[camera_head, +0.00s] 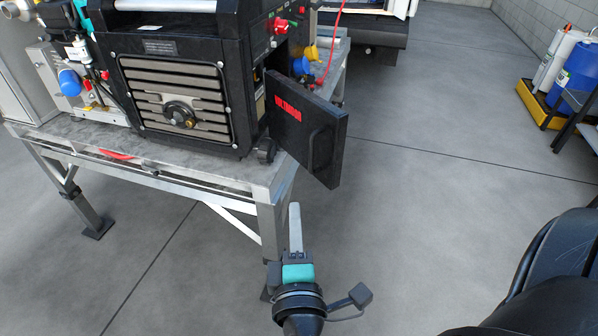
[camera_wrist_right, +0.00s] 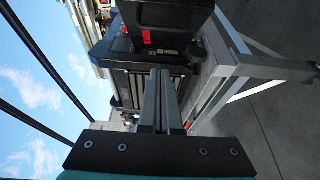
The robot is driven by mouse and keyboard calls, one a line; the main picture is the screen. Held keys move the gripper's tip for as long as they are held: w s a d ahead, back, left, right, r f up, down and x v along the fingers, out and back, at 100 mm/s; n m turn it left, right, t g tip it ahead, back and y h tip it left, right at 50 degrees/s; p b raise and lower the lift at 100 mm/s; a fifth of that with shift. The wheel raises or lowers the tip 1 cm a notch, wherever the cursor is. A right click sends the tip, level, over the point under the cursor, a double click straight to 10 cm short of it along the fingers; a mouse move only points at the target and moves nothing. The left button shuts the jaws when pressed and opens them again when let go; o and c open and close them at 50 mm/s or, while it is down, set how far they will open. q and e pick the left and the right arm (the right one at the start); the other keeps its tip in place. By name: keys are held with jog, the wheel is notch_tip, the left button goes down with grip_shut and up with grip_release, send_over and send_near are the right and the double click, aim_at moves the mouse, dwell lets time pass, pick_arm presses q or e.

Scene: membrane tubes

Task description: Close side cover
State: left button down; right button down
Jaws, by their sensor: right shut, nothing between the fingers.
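The side cover (camera_head: 330,135) is a black panel with red lettering and a handle-like raised part. In the head view it stands open, swung out from the right side of the black machine (camera_head: 225,55). The opening behind it shows partly. My right gripper (camera_head: 295,208) is below and in front of the cover, apart from it, beside the table's corner leg. Its fingers are together and empty, as the right wrist view (camera_wrist_right: 160,73) also shows. A dark panel tops that view; I cannot tell whether it is the cover. My left gripper is not in view.
The machine stands on a grey metal table (camera_head: 190,160) whose front right corner is close to my right gripper. Blue and yellow caps (camera_head: 303,65) and a red hose are behind the cover. A yellow tray (camera_head: 540,105) with bottles is far right. Floor right of the cover is clear.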

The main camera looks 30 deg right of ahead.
jog(key=s+d+p+x, duration=0.1)
jog(key=d+p+x, duration=0.1)
jog(key=x, duration=1.1)
jog(key=shift+s+d+f, duration=0.25)
jog(key=shift+d, duration=0.1)
